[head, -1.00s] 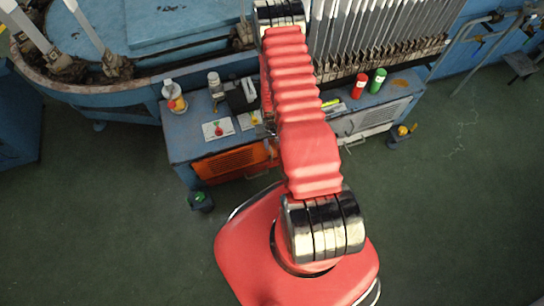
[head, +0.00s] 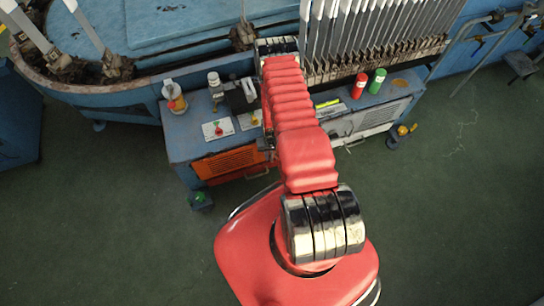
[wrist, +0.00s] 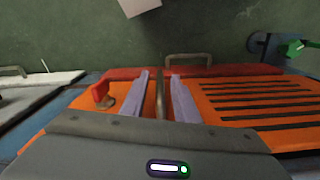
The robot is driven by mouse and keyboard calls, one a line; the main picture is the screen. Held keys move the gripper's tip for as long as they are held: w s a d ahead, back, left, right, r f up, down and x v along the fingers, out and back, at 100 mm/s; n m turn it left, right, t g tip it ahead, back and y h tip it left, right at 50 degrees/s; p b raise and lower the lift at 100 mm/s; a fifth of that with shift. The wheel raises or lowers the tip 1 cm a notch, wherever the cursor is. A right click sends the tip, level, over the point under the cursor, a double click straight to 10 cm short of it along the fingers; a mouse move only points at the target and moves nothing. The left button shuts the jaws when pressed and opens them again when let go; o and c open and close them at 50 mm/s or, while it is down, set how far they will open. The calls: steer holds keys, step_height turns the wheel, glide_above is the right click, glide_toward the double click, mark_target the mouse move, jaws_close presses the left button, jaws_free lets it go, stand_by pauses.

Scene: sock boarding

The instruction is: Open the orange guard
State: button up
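The orange guard (head: 232,163) is a slotted panel on the front of the blue cabinet, partly hidden by my arm in the head view. In the wrist view the orange guard (wrist: 250,105) spreads to the right of the fingers, flat and looking closed. A metal loop handle (wrist: 188,58) stands by its red edge. A red knob or latch (wrist: 103,93) sits left of the fingers. My gripper (wrist: 159,75) is open over the guard, its two pale fingers apart around a thin brownish bar (wrist: 160,100); contact cannot be told. In the head view my arm hides it.
The cabinet top holds bottles (head: 173,95), a red can (head: 360,85), a green can (head: 377,81) and small switch plates (head: 216,129). A grey slotted panel (head: 370,120) is right of my arm. Green floor (head: 440,220) is clear in front.

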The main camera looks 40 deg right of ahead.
steer(key=shift+f, duration=0.35)
jaws_close()
steer(key=shift+d, duration=0.1)
stand_by(0.4)
